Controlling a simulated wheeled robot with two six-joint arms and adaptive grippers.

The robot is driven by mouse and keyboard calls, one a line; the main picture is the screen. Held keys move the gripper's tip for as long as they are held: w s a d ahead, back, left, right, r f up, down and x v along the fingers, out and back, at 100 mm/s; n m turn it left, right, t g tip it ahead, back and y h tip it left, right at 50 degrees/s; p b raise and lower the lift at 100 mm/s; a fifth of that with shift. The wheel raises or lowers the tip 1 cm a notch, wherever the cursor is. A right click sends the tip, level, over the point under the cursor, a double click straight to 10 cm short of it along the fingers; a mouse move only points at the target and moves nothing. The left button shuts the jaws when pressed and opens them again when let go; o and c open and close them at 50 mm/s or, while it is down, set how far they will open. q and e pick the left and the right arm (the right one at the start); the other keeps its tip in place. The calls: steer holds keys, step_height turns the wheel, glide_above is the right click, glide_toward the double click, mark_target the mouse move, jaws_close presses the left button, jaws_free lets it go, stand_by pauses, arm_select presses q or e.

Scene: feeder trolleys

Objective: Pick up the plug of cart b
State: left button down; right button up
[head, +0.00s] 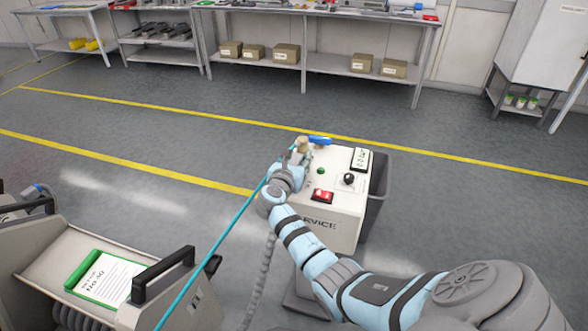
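My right arm reaches from the lower right to a white service box, and my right gripper (299,157) is at the box's upper left edge. The fingers are small and partly hidden, so I cannot tell whether they are open or shut. A teal cable (222,236) runs from the bottom edge up to this gripper. No plug can be made out clearly at its end. A tan fitting (302,144) and a blue handle (320,140) show just beyond the fingers. My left gripper is not in view. No cart label "b" is readable.
The service box (345,208) has a red switch (322,195) and a black knob (348,179). A cart with a black handle (163,273) and a green-edged card (105,281) is at the lower left. Open floor lies beyond.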

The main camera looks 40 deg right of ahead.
jaws_close()
steer(key=shift+r+p, duration=0.35)
steer(key=shift+r, duration=0.15)
step_height(320, 180, up, 30)
steer(key=p, duration=1.4)
steer(key=shift+p, duration=0.35)
